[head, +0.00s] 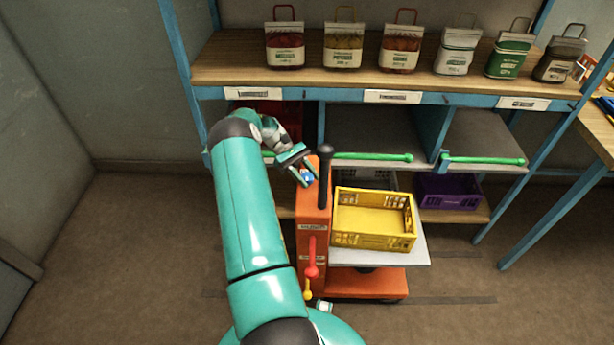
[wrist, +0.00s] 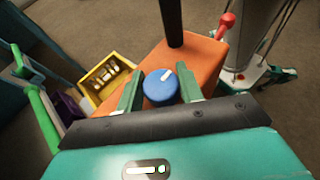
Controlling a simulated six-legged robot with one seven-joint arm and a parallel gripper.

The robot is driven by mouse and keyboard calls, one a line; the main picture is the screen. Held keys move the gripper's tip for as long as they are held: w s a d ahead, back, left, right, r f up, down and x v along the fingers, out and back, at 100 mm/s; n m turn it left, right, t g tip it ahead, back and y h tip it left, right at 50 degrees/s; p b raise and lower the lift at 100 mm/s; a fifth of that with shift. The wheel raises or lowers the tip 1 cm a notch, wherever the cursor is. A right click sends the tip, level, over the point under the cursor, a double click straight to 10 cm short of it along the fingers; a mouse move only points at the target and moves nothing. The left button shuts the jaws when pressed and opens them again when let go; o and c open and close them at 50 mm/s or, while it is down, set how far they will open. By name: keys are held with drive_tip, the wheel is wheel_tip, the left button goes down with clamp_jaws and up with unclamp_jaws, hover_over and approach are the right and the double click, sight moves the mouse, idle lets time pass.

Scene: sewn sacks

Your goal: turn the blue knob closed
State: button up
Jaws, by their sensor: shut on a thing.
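The blue knob (wrist: 160,88) sits on top of the orange housing (wrist: 198,62) in the wrist view, with a white pointer mark on its face. My gripper (wrist: 158,90) has one green finger on each side of the knob and is shut on it. In the head view my gripper (head: 304,175) reaches down over the top of the orange post (head: 313,215), and only a small bit of the blue knob (head: 308,178) shows between the fingers.
A black upright handle (head: 325,165) stands close beside the knob. A yellow crate (head: 374,240) rests on the cart's platform to the right. A red lever (head: 311,262) is on the post's front. Behind is a shelf (head: 230,62) with several sacks and green rails.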

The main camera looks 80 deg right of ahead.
idle(0.3)
drive_tip(key=o, duration=1)
